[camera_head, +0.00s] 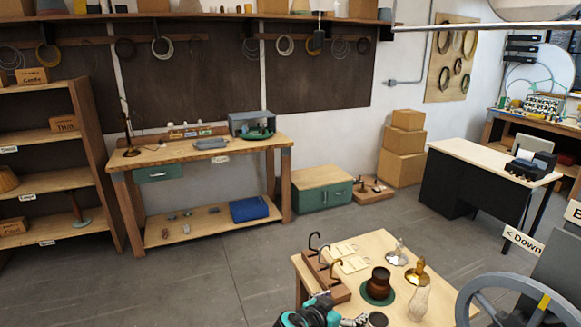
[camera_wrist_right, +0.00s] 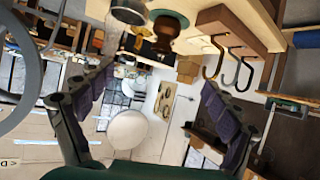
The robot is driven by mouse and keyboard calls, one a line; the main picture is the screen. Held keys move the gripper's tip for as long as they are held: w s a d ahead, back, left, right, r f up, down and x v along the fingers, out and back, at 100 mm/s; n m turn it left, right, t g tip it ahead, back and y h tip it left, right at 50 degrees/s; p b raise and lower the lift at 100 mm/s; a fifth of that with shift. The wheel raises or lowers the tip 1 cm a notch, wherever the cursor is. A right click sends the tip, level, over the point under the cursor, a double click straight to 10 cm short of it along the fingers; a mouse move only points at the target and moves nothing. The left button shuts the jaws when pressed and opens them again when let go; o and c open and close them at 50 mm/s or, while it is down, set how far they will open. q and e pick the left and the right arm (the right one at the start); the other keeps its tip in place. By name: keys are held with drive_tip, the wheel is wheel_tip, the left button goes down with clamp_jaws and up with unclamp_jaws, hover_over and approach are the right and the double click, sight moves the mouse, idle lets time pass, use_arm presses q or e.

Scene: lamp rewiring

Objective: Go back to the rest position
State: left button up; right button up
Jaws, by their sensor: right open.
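My right gripper (camera_head: 340,318) shows at the bottom edge of the head view, at the near edge of a small wooden table (camera_head: 375,245). In the right wrist view, the two dark fingers of this gripper (camera_wrist_right: 155,105) are spread wide with nothing between them. That view is upside down, so the table's things hang from its top edge. A wooden block with several dark hooks (camera_head: 325,270) stands on the table just beyond the gripper; its hooks also show in the wrist view (camera_wrist_right: 232,65). My left gripper is in neither view.
The small table also holds a brown turned lamp part on a green disc (camera_head: 378,285), a brass piece (camera_head: 418,273), a glass piece (camera_head: 397,252) and pale cards (camera_head: 350,257). A grey wheel (camera_head: 463,305) stands at right. Behind are a workbench (camera_head: 195,155), shelves and open floor (camera_head: 230,250).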

drive_tip(key=s+d+f+n+g+y+b, duration=0.1)
drive_tip(key=s+f+n+y+b, duration=0.3)
drive_tip(key=s, duration=0.7)
drive_tip(key=s+d+f+n+y+b, duration=0.2)
drive_tip(key=s+f+n+y+b, duration=0.1)
drive_tip(key=s, duration=0.8)
drive_tip(key=shift+d+f+n+g+y+b, duration=0.15)
drive_tip(key=shift+f+n+g+y+b, duration=0.25)
drive_tip(key=shift+f+y+b, duration=0.55)
